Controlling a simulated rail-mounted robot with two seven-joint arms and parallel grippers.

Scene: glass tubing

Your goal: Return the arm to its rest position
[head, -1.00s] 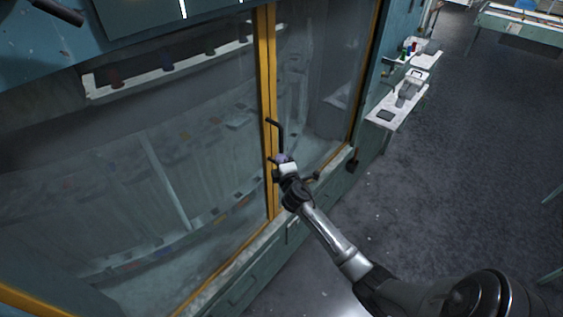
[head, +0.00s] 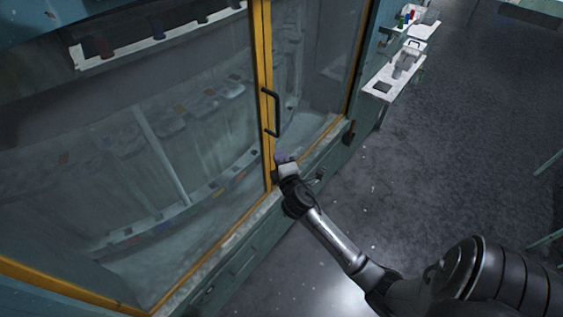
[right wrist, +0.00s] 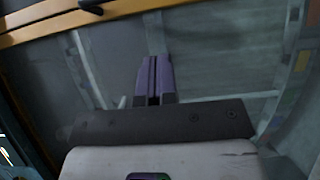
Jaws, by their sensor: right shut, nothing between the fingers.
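My right gripper (head: 284,158) is in the middle of the head view, at the end of my right arm, in front of the glass cabinet (head: 232,165). It appears just below the black handle (head: 270,112) on the yellow door frame (head: 262,60), apart from the handle. In the right wrist view its two purple fingers (right wrist: 154,80) are together with nothing between them, pointing toward the glass. Part of a yellow frame (right wrist: 60,27) with a dark handle end (right wrist: 92,5) shows at the top of that view. My left gripper is not in view.
A white shelf (head: 400,72) with small items stands right of the cabinet. Dark floor (head: 460,130) is open to the right. Inside the cabinet, a white rack (head: 150,40) holds several dark and coloured pieces behind the glass.

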